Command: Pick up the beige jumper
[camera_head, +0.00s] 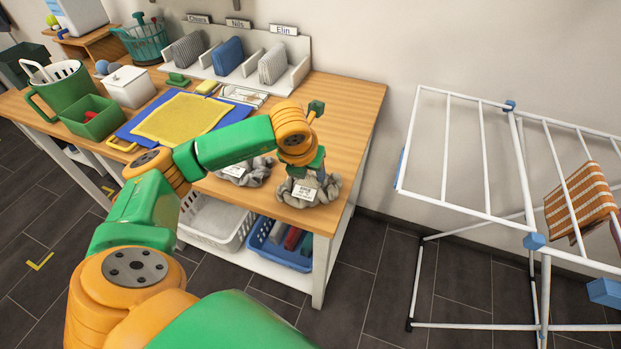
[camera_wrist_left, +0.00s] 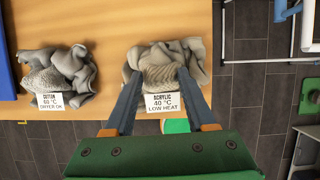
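Two crumpled grey-beige knitted garments lie on the wooden table's front right part. The right one (camera_head: 325,188) has a tag; in the left wrist view this garment (camera_wrist_left: 160,58) is tagged "Acrylic 40 °C low heat". The left one (camera_head: 257,173) also shows in the left wrist view (camera_wrist_left: 72,72), tagged "Cotton 60 °C dryer ok". Their colours are close; I cannot tell surely which is the beige jumper. My left gripper (camera_wrist_left: 159,76) is over the acrylic garment, its fingers apart and pointing at it. Whether they touch it is unclear. My right gripper is out of view.
On the table (camera_head: 350,98) are a blue mat with a yellow cloth (camera_head: 180,118), a green bin (camera_head: 92,118) and a sorter holding folded cloths (camera_head: 228,56). Baskets (camera_head: 215,222) stand on the shelf below. A white drying rack (camera_head: 446,150) stands at right.

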